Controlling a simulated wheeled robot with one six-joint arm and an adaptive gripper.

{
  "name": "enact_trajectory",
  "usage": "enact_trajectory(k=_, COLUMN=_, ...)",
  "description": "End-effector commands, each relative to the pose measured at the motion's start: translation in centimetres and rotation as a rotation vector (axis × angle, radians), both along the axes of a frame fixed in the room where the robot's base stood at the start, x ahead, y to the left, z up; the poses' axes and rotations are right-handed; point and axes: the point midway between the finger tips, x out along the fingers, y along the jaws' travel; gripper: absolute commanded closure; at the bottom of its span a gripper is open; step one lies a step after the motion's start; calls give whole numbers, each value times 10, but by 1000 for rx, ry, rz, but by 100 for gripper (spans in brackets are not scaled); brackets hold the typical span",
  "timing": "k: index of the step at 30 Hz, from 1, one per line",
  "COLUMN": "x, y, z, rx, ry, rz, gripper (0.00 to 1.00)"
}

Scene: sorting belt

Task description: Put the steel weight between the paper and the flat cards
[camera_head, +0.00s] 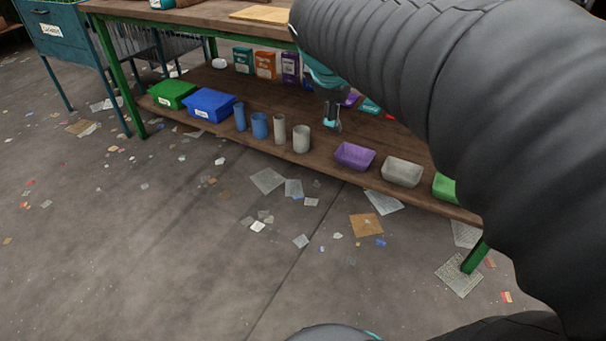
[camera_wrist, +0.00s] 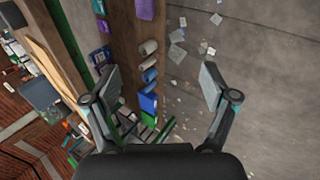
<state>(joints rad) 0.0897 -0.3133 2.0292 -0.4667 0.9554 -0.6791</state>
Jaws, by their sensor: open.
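My gripper (camera_head: 332,118) shows in the head view at the lower shelf, behind the cups and mostly hidden by my large dark arm. In the wrist view its two fingers (camera_wrist: 160,78) stand wide apart with nothing between them. I cannot pick out the steel weight in either view. Papers and flat cards cannot be told apart for sure: thin pale sheets (camera_head: 268,181) and a brown square piece (camera_head: 366,225) lie scattered on the floor.
The bench's lower shelf (camera_head: 215,133) holds a green bin (camera_head: 172,94), a blue bin (camera_head: 209,104), blue cups (camera_head: 260,126), grey cups (camera_head: 301,139), a purple tray (camera_head: 355,156) and a grey tray (camera_head: 401,172). Boxes (camera_head: 265,65) stand behind. A teal cabinet (camera_head: 62,33) stands left.

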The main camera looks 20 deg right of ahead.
Motion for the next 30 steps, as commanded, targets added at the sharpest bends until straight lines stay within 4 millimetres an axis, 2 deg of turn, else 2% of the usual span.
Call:
enact_trajectory(k=1, x=-22, y=16, z=-10, rx=83, ry=-37, rz=-51, gripper=15)
enact_trajectory(k=6, x=-83, y=63, z=-50, rx=380, ry=-132, rz=-263, gripper=15)
enact_trajectory(k=9, x=-114, y=85, z=-72, rx=530, ry=-162, rz=-381, gripper=15)
enact_trajectory(k=12, x=-135, y=102, z=-89, rx=647, ry=-178, rz=-477, gripper=15)
enact_trajectory(k=18, x=-154, y=116, z=-106, rx=750, ry=-184, rz=-571, gripper=15)
enact_trajectory(k=30, x=-155, y=117, z=-107, rx=755, ry=-184, rz=-577, gripper=15)
